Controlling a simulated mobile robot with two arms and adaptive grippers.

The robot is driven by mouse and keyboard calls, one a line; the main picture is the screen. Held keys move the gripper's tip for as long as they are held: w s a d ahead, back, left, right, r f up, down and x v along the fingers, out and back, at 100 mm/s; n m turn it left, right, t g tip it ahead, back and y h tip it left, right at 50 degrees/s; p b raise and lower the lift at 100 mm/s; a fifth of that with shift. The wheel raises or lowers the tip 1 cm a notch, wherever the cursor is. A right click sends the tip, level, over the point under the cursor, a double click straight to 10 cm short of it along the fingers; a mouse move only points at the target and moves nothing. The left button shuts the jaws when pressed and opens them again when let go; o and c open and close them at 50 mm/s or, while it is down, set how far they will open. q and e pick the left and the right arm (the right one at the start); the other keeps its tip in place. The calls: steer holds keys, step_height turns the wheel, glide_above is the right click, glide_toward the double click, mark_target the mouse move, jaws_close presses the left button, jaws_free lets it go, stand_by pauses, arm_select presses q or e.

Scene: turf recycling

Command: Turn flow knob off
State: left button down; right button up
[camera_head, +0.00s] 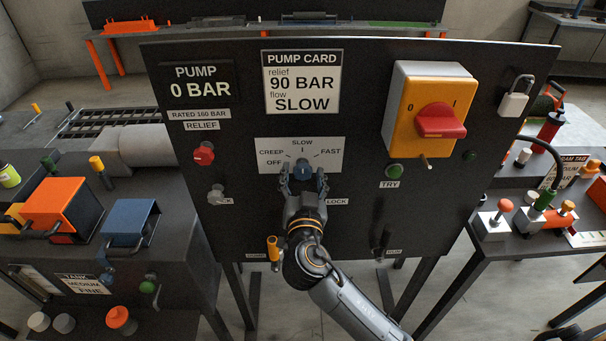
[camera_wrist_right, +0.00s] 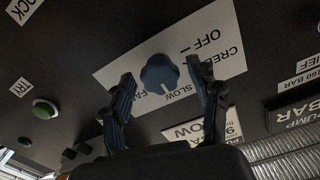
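The flow knob (camera_head: 302,168) is a small blue knob on a white dial plate (camera_head: 326,156) marked OFF, CREEP, SLOW and FAST. It also shows in the right wrist view (camera_wrist_right: 159,72); a pale mark on it seems to point toward SLOW. My right gripper (camera_head: 303,180) is in front of the knob from below. In the wrist view its two fingers (camera_wrist_right: 164,83) stand wide apart, on either side of the knob, with gaps; contact is not visible. My left gripper is not in view.
The black panel (camera_head: 390,205) also bears a red relief knob (camera_head: 204,154), a grey knob (camera_head: 216,195), a yellow switch box with a red handle (camera_head: 440,122), a green TRY button (camera_head: 395,171) and a padlock (camera_head: 515,98). The pump display (camera_head: 197,84) reads 0 BAR.

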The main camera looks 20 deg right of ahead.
steer(key=c, duration=1)
